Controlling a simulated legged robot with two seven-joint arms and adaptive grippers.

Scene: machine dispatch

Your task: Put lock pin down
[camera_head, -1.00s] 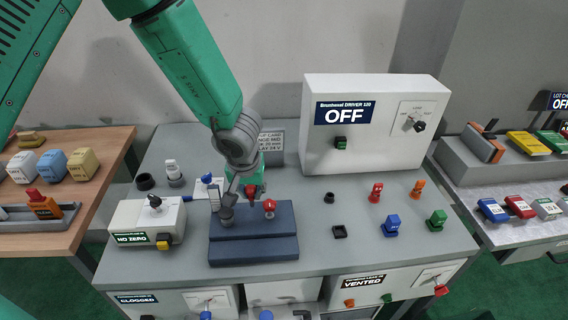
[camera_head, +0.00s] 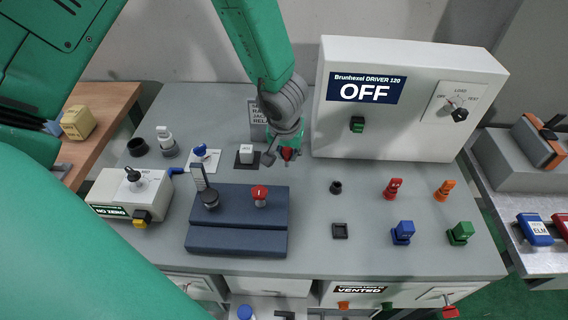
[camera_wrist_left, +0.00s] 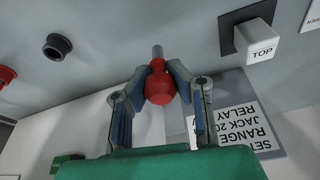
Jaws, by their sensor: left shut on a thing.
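My left gripper (camera_head: 287,153) is shut on a red lock pin (camera_wrist_left: 159,87). In the left wrist view the fingers (camera_wrist_left: 158,76) pinch its red round body, and a short grey pin end sticks out beyond them. In the head view only a bit of red shows under the gripper, which hangs over the back of the grey table, right of the white TOP cube (camera_head: 246,154). The gap between the pin and the table cannot be told. A small black round socket (camera_head: 336,187) is to the right and nearer; it also shows in the left wrist view (camera_wrist_left: 57,46). My right gripper is not in view.
A blue stepped block (camera_head: 236,241) bears a red knob (camera_head: 260,192) and a dark post. The DRIVER box (camera_head: 410,105) stands close right of the gripper. Red, orange, blue and green pieces and a black square socket (camera_head: 340,231) are at right. A label sign (camera_wrist_left: 235,130) stands behind.

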